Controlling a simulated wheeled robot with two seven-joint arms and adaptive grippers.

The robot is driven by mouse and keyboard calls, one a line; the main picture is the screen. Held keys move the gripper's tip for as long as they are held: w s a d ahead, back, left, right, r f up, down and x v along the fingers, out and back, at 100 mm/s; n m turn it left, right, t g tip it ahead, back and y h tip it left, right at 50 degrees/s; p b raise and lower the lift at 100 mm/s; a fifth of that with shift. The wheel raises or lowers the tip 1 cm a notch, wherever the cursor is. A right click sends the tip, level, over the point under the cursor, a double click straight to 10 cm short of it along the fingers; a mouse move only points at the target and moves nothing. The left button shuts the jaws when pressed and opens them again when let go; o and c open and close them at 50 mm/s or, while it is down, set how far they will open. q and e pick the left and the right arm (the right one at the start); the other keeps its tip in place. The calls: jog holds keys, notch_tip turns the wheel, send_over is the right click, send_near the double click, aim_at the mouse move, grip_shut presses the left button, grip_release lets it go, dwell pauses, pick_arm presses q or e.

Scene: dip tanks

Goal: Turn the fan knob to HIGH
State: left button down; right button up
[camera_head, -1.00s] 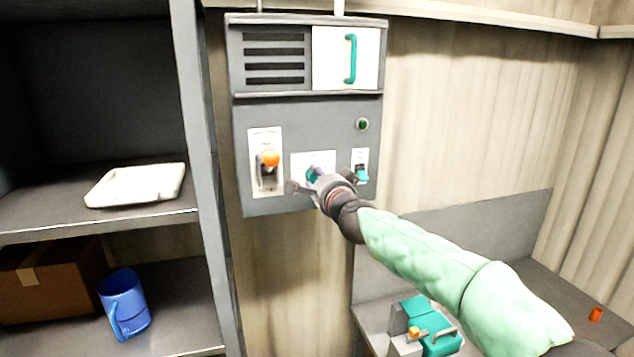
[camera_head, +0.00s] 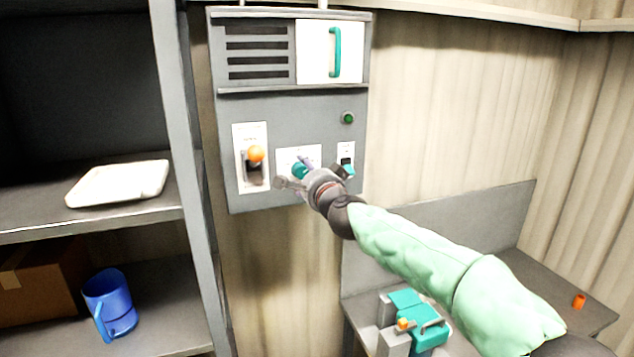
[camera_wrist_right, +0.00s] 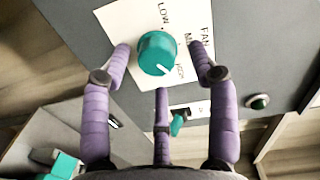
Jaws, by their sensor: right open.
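The fan knob (camera_wrist_right: 157,53) is round and teal, on a white label plate (camera_wrist_right: 130,22) marked LOW, a partly hidden middle word, and HIGH. Its white pointer line faces the lower right of the wrist view, close to the word HIGH. In the head view the knob (camera_head: 299,170) is partly behind my right gripper (camera_head: 300,180). My right gripper is open, its purple fingers (camera_wrist_right: 161,62) spread around the knob with visible gaps in the wrist view. I see no contact. My left gripper is out of view.
The grey panel (camera_head: 290,105) also carries an orange-topped lever (camera_head: 255,155), a small teal switch (camera_head: 347,168) and a green button (camera_head: 348,118). Shelves with a white tray (camera_head: 118,182) and blue mug (camera_head: 110,303) stand left. A teal-topped device (camera_head: 415,320) sits below my arm.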

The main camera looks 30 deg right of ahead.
jog(key=v, duration=1.1)
jog(key=shift+s, duration=0.2)
jog(key=shift+d, duration=0.15)
